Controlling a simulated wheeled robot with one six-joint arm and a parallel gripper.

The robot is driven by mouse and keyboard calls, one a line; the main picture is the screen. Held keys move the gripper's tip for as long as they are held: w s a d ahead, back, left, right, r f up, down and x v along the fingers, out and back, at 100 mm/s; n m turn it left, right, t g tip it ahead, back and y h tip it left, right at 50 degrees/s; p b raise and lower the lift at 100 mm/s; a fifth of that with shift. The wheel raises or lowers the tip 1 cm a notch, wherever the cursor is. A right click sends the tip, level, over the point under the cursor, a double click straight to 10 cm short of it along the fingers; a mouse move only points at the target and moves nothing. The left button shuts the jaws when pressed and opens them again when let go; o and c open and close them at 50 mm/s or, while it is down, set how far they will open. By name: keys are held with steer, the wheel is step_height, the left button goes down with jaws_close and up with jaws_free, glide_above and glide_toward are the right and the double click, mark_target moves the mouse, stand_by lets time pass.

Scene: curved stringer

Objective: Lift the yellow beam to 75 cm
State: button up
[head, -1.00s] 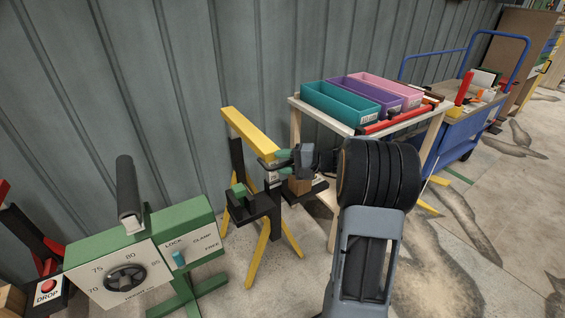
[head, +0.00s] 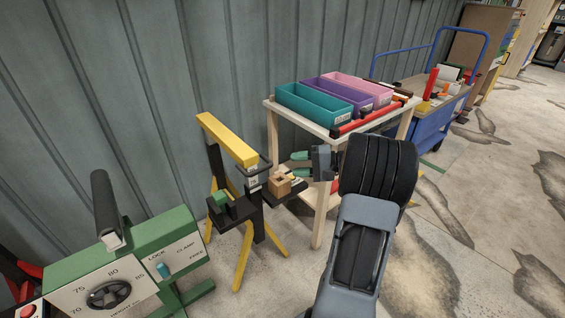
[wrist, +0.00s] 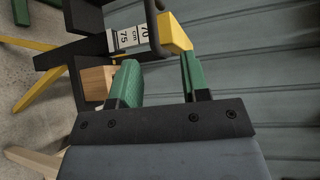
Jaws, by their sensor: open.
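The yellow beam (head: 226,138) lies level on top of a black and yellow trestle stand. Its near end also shows in the wrist view (wrist: 173,33). A black handle (head: 262,162) loops out from the post under this end, and it also shows in the wrist view (wrist: 152,25). A white scale label below the beam reads 70, cm and 75 in the wrist view (wrist: 127,40). My gripper (head: 295,168) is open and empty, right of the handle and apart from it. Its green fingers (wrist: 158,78) point towards the handle and beam end.
A wooden block (head: 278,187) sits on a black arm of the stand. A shelf table (head: 318,215) with teal, purple and pink bins stands close behind my gripper. A green control box (head: 150,250) with a dial and LOCK/CLAMP/FREE switch stands front left.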

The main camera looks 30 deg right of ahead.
steer(key=shift+v, duration=1.15)
steer(key=s+a+r+n+g+h+p, duration=0.2)
steer(key=a+r+g+p, duration=0.2)
steer(key=a+r+p, duration=0.3)
steer(key=s+a+r+n+g+h+p, duration=0.25)
steer(key=a+r+p, duration=0.25)
steer(key=a+p, duration=0.3)
steer(key=s+a+r+n+h+p, duration=0.2)
steer(key=s+a+r+h+p, duration=0.1)
steer(key=r+p, duration=0.4)
steer(key=s+a+r+n+h+p, duration=0.3)
steer(key=s+a+r+h+p, duration=0.1)
steer(key=s+r+h+p, duration=0.1)
steer(key=shift+s+p+v, duration=0.2)
steer(key=shift+p+v, duration=0.8)
steer(key=shift+v, duration=0.15)
steer(key=shift+a, duration=0.2)
